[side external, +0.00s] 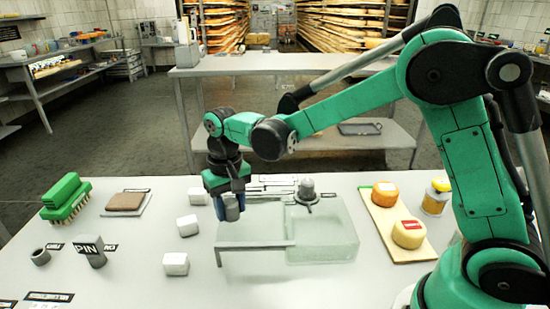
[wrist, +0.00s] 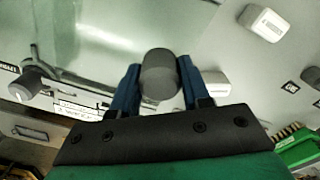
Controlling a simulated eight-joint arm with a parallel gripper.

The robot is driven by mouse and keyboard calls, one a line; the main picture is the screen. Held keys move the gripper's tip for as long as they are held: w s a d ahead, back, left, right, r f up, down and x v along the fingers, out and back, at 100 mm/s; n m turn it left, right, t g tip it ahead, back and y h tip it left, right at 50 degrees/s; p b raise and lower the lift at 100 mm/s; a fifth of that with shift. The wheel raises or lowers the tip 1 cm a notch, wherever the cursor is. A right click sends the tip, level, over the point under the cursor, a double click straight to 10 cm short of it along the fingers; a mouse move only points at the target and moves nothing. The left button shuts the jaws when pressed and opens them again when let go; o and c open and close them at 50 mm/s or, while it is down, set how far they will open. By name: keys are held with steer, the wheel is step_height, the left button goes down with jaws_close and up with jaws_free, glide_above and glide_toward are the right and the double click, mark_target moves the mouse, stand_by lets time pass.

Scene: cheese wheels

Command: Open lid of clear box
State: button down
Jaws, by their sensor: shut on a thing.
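The clear box (side external: 325,243) stands mid-table in the side view. A clear flat panel (side external: 255,232), which looks like its lid, extends to the left of it above the table, with a grey bar along its near edge. My gripper (side external: 231,209) points down at the panel's far left corner. Its blue fingers are shut on a grey round knob (wrist: 158,72), seen between them in the wrist view. The knob's lower end and its join to the panel are hidden. A second grey knob (side external: 306,187) stands at the box's far edge.
Several white cubes (side external: 187,225) lie left of the panel. Further left are a green brush (side external: 66,197), a brown block (side external: 126,201) and a grey PIN block (side external: 91,251). A wooden board (side external: 388,238) with cheeses (side external: 408,234) is on the right. The table front is clear.

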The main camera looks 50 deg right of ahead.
steer(key=shift+c, duration=2.1)
jaws_free()
steer(key=shift+r, duration=2.8)
steer(key=shift+s+d+r, duration=0.1)
steer(key=s+d+r+t, duration=0.3)
steer(key=s, duration=0.2)
steer(key=n+t, duration=0.2)
steer(key=t, duration=0.2)
glide_toward(260, 221)
steer(key=d+r, duration=0.1)
steer(key=s+d+r, duration=0.1)
steer(key=d, duration=0.1)
